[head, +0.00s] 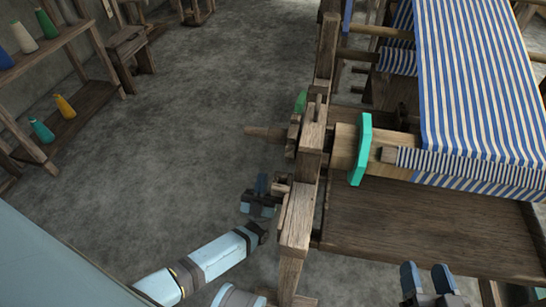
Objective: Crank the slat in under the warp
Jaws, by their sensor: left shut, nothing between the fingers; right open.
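The blue-and-white striped warp (475,80) runs down onto a wooden beam (345,147) with a teal flange (361,150). A small wooden end (388,154), seemingly the slat's, shows on the beam at the edge of the striped cloth; the rest is hidden. A wooden handle (265,132) sticks out left of the loom's side post, level with the beam. My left gripper (262,184) is shut and empty, below the handle and left of the post. My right gripper (427,272) is open and empty, in front of the loom's lower board.
The loom's wooden post (297,220) stands close to the right of my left gripper. A wide wooden board (430,220) lies below the beam. Shelves with several thread cones (42,131) stand at the far left. The grey floor (190,140) between is clear.

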